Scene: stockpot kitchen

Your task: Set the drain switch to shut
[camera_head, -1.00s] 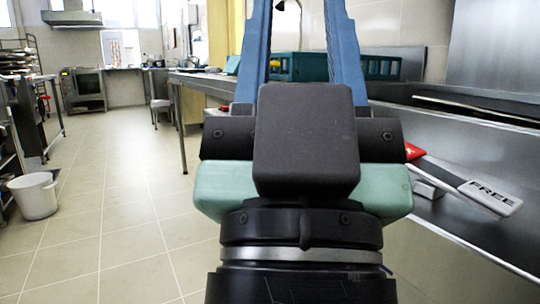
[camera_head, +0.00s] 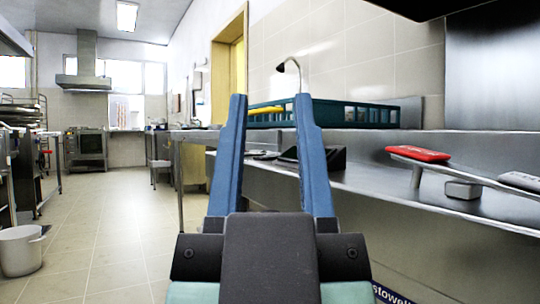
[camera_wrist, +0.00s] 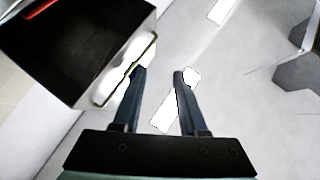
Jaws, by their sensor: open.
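The drain switch appears to be the tilting bar at the right of the head view. Its red end (camera_head: 418,154) is raised at the left, and its pale end (camera_head: 522,181) sits lower at the right picture edge. The earlier head frame shows "FREE" on the pale end; the red end's marking is unreadable. A small grey block (camera_head: 462,189) lies below the bar. My gripper (camera_head: 271,97) is open and empty, left of the switch and apart from it. Its open fingers (camera_wrist: 160,71) also show in the wrist view, where I cannot identify the switch for certain.
A steel counter (camera_head: 400,185) runs along the right. A dark wedge-shaped device (camera_head: 318,156) sits behind my right finger. A green crate (camera_head: 350,113) stands farther back. A dark box (camera_wrist: 75,45) fills the wrist view's upper left. A white bucket (camera_head: 20,250) stands on the floor at left.

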